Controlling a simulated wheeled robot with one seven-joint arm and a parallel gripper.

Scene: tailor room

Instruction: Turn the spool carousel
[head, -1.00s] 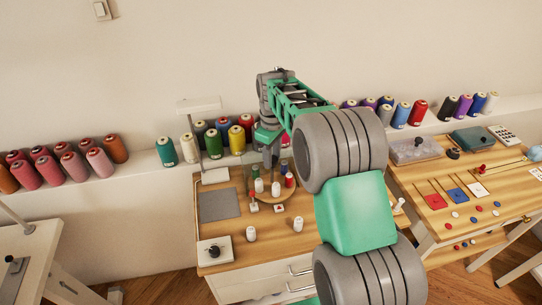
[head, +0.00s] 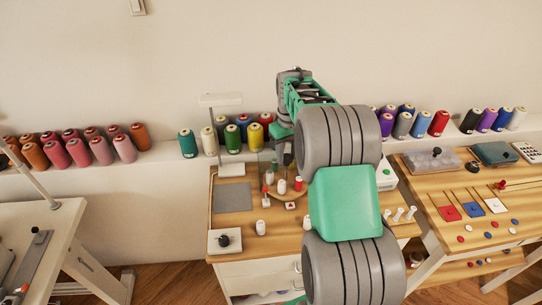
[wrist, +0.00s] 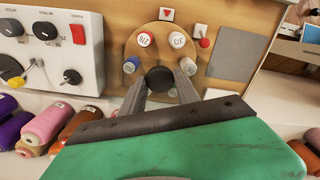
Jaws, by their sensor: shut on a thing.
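The spool carousel is a round wooden disc (wrist: 135,48) on the table, with several spools around its rim. My gripper (wrist: 161,90) is shut on this knob, one finger on each side.
A red-tipped lever (wrist: 204,42) and a grey mat (wrist: 235,58) lie beside the carousel. A white box with dials (wrist: 50,45) stands on the other side. Loose white spools (head: 260,228) stand in front. Thread cones (head: 233,139) line the ledge behind.

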